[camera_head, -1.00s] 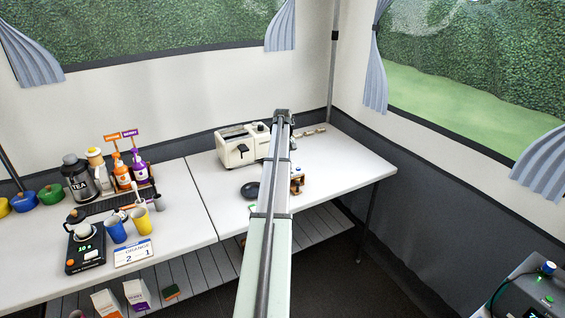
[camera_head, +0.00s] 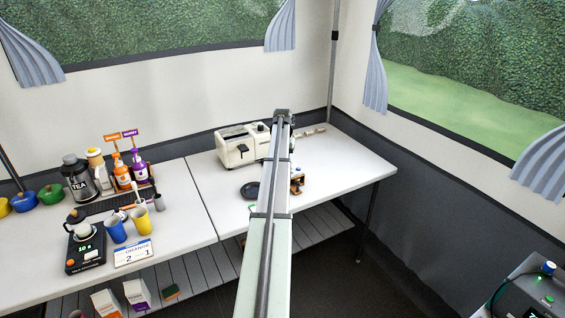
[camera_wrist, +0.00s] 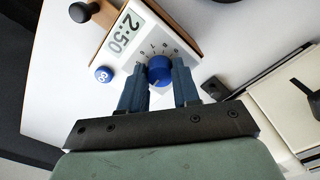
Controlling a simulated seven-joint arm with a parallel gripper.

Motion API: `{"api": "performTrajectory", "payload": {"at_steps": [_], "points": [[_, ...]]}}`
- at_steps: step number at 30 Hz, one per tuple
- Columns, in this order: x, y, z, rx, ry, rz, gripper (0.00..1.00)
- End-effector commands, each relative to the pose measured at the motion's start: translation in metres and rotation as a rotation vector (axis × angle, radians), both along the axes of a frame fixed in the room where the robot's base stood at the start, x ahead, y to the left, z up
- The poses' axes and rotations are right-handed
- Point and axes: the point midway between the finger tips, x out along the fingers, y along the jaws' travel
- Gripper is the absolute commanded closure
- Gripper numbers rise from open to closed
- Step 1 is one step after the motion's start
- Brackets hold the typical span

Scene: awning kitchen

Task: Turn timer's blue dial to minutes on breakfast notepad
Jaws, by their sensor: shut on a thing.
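In the wrist view the timer (camera_wrist: 137,22) is a white device with a grey display reading 2:50. Its blue dial (camera_wrist: 160,70) has a number scale around it, partly hidden. A round blue button marked GO (camera_wrist: 103,75) is beside the display. My gripper (camera_wrist: 159,85) has its two blue fingers on either side of the dial and is shut on it. In the head view my own arm hides the gripper and most of the timer.
A cream toaster (camera_head: 242,145) stands behind the timer area. A black round object (camera_head: 250,190) lies left of my arm.

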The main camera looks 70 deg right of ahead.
Motion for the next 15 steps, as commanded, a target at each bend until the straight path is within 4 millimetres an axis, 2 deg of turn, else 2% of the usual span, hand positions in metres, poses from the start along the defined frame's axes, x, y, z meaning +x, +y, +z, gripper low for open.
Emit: {"api": "performTrajectory", "payload": {"at_steps": [15], "points": [[0.0000,-0.0003,0.0002,-0.001,0.000,-0.118,0.99]]}}
